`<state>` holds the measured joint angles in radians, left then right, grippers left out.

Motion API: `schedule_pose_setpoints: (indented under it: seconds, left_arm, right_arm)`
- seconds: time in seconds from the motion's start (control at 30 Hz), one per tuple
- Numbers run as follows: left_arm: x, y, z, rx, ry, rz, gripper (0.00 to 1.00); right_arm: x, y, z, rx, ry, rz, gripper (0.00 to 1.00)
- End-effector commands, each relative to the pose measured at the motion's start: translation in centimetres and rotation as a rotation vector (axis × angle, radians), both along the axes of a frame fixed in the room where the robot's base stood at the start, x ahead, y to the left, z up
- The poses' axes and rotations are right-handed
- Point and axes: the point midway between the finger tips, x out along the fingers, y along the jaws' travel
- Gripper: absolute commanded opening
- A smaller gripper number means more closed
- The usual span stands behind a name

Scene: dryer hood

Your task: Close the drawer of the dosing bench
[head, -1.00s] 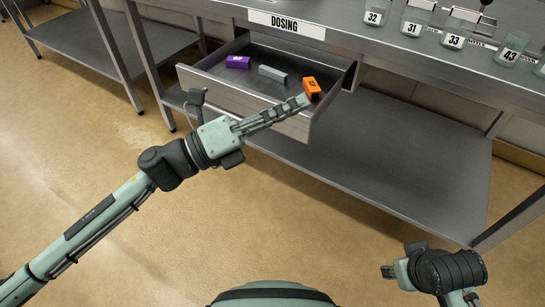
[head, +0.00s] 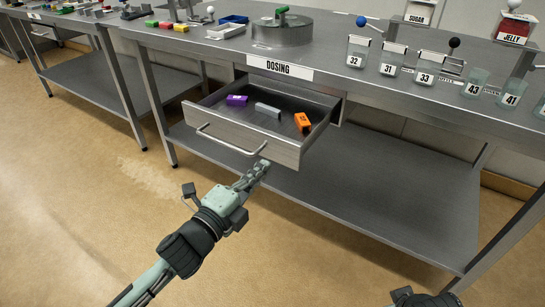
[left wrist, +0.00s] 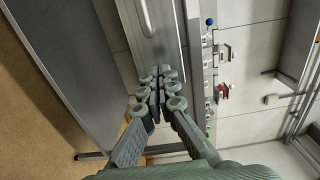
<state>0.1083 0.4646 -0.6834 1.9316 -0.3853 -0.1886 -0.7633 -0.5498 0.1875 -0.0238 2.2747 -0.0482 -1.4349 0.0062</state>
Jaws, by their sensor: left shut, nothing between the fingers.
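The dosing bench drawer (head: 285,150) stands open under the DOSING label (head: 280,68), with its bar handle (head: 222,143) across the front. Inside lie a purple block (head: 237,100), a grey block (head: 268,110) and an orange block (head: 302,122). My left gripper (head: 262,166) is shut and empty, at the lower edge of the drawer front, right of the handle. I cannot tell whether it touches. The left wrist view shows its closed fingers (left wrist: 161,82) against the drawer front (left wrist: 150,50), with the handle (left wrist: 147,18) beyond. Only part of my right wrist shows at the bottom.
A lower shelf (head: 370,195) lies below the drawer. A second bench stands at the left. The floor in front is clear.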

Motion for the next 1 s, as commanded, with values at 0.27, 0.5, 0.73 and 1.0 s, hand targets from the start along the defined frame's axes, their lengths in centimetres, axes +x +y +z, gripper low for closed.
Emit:
schedule_pose_setpoints:
  seconds: [0.27, 0.5, 0.73, 1.0]
  left_arm:
    - [3.3, -2.4, 0.0, -0.001, -0.001, 0.000, 0.00]
    - [3.9, -2.9, 0.0, 0.001, -0.001, -0.001, 0.00]
    - [3.9, -2.8, 0.0, 0.001, -0.001, -0.001, 0.00]
    - [5.1, -3.8, 0.0, 0.000, -0.002, -0.001, 0.00]
  right_arm:
    - [0.0, 0.0, -0.4, 0.001, 0.004, 0.001, 0.40]
    - [0.0, 0.0, -0.4, 0.001, 0.004, 0.001, 0.40]
    - [0.0, 0.0, -0.4, 0.001, 0.003, 0.001, 0.40]
    - [0.0, 0.0, -0.5, 0.000, 0.005, 0.000, 0.40]
